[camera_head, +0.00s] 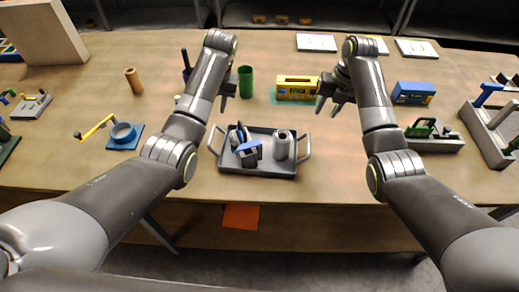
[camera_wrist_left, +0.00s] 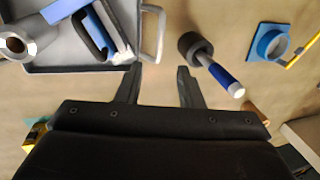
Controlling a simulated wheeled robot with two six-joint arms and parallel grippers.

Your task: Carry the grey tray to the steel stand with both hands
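The grey tray (camera_head: 257,174) sits on the wooden table, with a looped handle at each end. It carries a blue-and-dark tool (camera_head: 246,150) and a grey metal cylinder (camera_head: 281,145). My left gripper (camera_head: 227,96) is above the table behind the tray's left end. In the left wrist view it (camera_wrist_left: 160,85) is open and empty, and the tray (camera_wrist_left: 62,55) and one handle (camera_wrist_left: 152,35) lie beyond its fingertips, apart from them. My right gripper (camera_head: 329,106) hangs behind the tray's right end, apart from it, with fingers spread. I cannot pick out the steel stand with certainty.
A green cylinder (camera_head: 246,82) and yellow box (camera_head: 296,88) stand behind the tray. A blue-handled tool (camera_wrist_left: 215,70) is close to my left gripper. A blue ring fixture (camera_head: 123,134) is left; a green-handled fixture (camera_head: 432,134) and grey fixture (camera_head: 487,136) are right.

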